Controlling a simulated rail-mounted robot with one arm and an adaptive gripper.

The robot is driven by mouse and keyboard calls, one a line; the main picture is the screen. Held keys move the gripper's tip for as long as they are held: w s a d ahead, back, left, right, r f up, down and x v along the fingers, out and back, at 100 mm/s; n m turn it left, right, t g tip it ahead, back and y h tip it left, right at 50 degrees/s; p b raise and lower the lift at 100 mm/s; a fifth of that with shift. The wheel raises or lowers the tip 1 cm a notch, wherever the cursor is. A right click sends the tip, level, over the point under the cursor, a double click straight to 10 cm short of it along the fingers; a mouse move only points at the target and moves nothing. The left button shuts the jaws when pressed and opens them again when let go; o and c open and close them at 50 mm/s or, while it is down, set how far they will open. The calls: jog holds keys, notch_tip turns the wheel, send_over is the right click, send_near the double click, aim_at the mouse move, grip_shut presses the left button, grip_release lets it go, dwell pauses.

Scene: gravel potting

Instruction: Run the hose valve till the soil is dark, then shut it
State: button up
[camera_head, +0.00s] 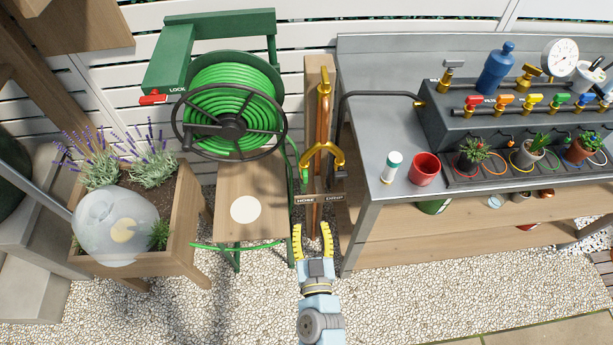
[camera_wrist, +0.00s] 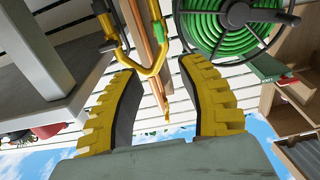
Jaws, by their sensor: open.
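My gripper (camera_head: 312,230) is open and empty in the head view, with its yellow fingers pointing toward the post. The wooden planter (camera_head: 150,262) holds brown soil (camera_head: 185,195) and lavender, partly hidden by a clear dome (camera_head: 115,225).
A grey bench (camera_head: 385,125) at right carries a manifold with coloured valves (camera_head: 505,99), small potted plants (camera_head: 472,153), a red cup (camera_head: 425,168) and a white-and-green canister (camera_head: 391,167). A wooden stand (camera_head: 250,180) is left of the post. Gravel (camera_head: 235,310) in front is clear.

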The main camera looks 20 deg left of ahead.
aim_at(306, 180)
jog(key=shift+b+x, duration=0.35)
jog(key=shift+x, duration=7.1)
jog(key=shift+c, duration=0.2)
grip_shut()
